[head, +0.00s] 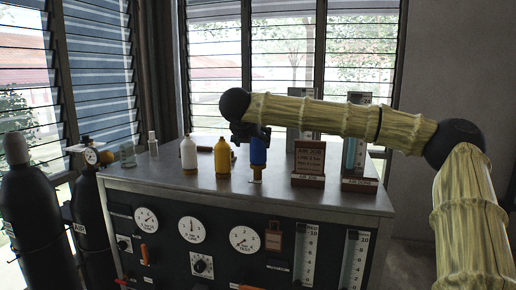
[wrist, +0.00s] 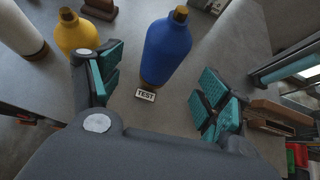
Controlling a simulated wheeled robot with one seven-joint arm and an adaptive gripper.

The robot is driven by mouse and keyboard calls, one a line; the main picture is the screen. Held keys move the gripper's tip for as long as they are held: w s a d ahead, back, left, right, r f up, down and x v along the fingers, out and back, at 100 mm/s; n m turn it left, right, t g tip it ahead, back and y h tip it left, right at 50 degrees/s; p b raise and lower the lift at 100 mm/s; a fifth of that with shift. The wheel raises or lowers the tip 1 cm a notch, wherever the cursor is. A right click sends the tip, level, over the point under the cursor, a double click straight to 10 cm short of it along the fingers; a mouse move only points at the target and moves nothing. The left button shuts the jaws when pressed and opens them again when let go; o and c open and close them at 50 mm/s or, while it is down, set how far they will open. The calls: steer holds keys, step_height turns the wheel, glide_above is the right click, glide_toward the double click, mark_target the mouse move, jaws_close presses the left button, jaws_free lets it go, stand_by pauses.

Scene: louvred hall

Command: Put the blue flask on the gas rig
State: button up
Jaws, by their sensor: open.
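The blue flask (head: 258,152) stands upright on top of the gas rig (head: 225,187), a metal cabinet with gauges on its front. In the wrist view the blue flask (wrist: 168,52) has a brown cap and stands just beyond my fingers, with a small TEST label (wrist: 146,95) at its base. My gripper (wrist: 157,92) is open, its teal-padded fingers spread to the left and right, with nothing held. In the head view my gripper (head: 250,134) is at the flask's upper part and hides its top. I cannot tell whether they touch.
A yellow bottle (head: 222,157) and a white bottle (head: 189,153) stand close left of the flask. A brown sign block (head: 309,160) and a teal tube stand (head: 355,155) are to the right. Dark gas cylinders (head: 38,215) stand left of the rig.

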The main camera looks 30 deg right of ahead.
mark_target(257, 144)
steer(key=shift+b+x, duration=0.65)
steer(key=shift+x, duration=3.2)
steer(key=shift+s+d+b, duration=0.1)
steer(key=shift+s+b, duration=0.1)
steer(key=shift+b, duration=0.1)
steer(key=shift+r, duration=0.1)
jaws_close()
